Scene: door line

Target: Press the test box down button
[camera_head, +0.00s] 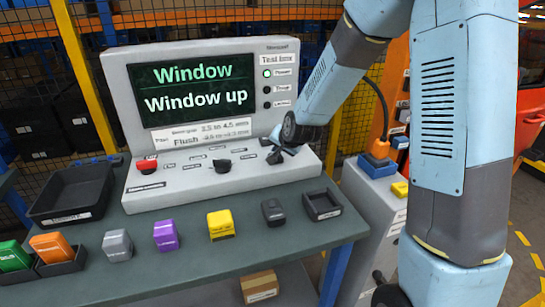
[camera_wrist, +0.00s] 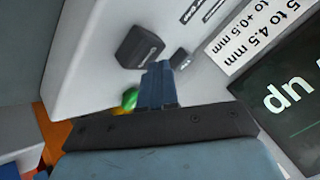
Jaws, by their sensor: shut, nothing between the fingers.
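The test box (camera_head: 160,70) is a light grey console on the bench, with a dark screen (camera_head: 195,88) reading "Window" and "Window up" in the head view. Its sloped panel carries a red button (camera_head: 147,166), a black knob (camera_head: 222,165) and small labels. My gripper (camera_head: 280,150) is over the right part of this panel. In the wrist view its shut, empty fingers (camera_wrist: 158,85) point at the panel, close to a black block-like control (camera_wrist: 140,47) and a smaller dark one (camera_wrist: 180,58). I cannot tell which is the down button, or whether the fingertips touch anything.
A black tray (camera_head: 42,205) lies left on the bench. Purple (camera_head: 166,236), grey (camera_head: 117,245), yellow (camera_head: 221,225) and black (camera_head: 273,211) blocks line the front, with a small empty tray (camera_head: 322,205). A grey cabinet (camera_head: 375,215) stands right of the bench.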

